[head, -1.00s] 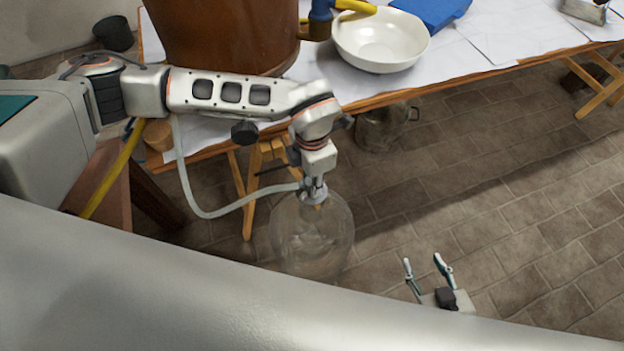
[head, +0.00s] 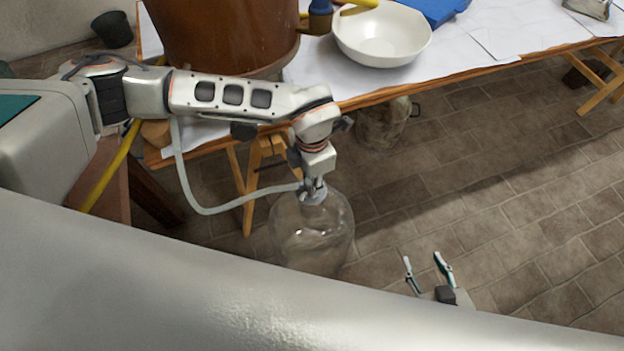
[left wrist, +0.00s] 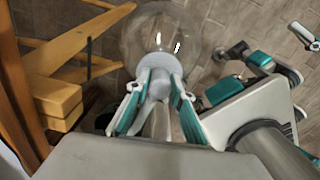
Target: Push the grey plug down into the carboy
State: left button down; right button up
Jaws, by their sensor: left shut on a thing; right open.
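The clear glass carboy (head: 313,235) stands on the floor below the table edge; it also shows in the left wrist view (left wrist: 190,30). The grey plug (left wrist: 158,64) is at its mouth, with a pale hose joined to it. My left gripper (head: 314,188) is directly above the carboy neck, shut on the plug. In the left wrist view the fingers of my left gripper (left wrist: 160,80) are on either side of the plug's upper part. How deep the plug sits is hidden. My right gripper (head: 427,268) is open and empty, to the right of the carboy.
The pale hose (head: 205,211) loops left from the plug. The table (head: 470,65) behind holds a large copper vessel (head: 215,35), a white bowl (head: 381,40) and a blue item (head: 435,10). A glass jug (head: 385,125) stands beneath the table edge.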

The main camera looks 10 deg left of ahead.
pick_arm(q)
jog(key=shift+f, duration=0.85)
dwell(1.0)
jog(key=shift+f, duration=0.4)
dwell(1.0)
jog(key=shift+f, duration=0.2)
dwell(0.7)
jog(key=shift+f, duration=0.25)
dwell(0.7)
jog(key=c, duration=1.7)
grip_release()
jog(key=shift+r, duration=0.2)
